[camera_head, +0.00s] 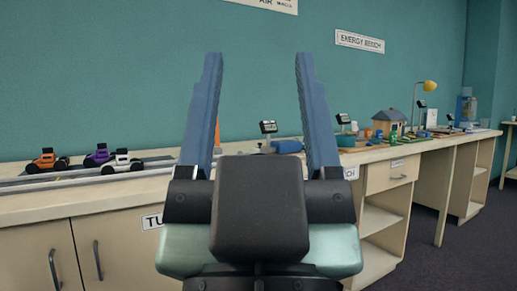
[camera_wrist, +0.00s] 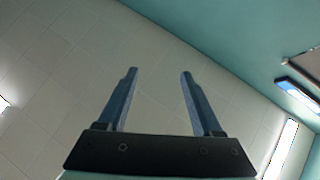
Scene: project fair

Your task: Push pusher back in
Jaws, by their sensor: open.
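I cannot make out for sure which thing is the pusher. A blue rounded piece (camera_head: 287,146) lies on the bench, seen between my fingers and partly hidden by the right one. A small black display (camera_head: 268,127) stands just left of it. My gripper (camera_head: 258,56) is raised in front of the bench, with its two blue fingers wide apart and nothing between them. In the wrist view my gripper (camera_wrist: 158,72) is also open and empty, pointing towards the ceiling and wall. My gripper and arm hide part of the bench middle.
An orange toy car (camera_head: 47,161), a purple one (camera_head: 98,156) and a white one (camera_head: 122,163) sit on a track at left. A model house (camera_head: 388,124) and a yellow lamp (camera_head: 427,86) stand at right. Cabinets and open shelves fill the bench front; floor is free at lower right.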

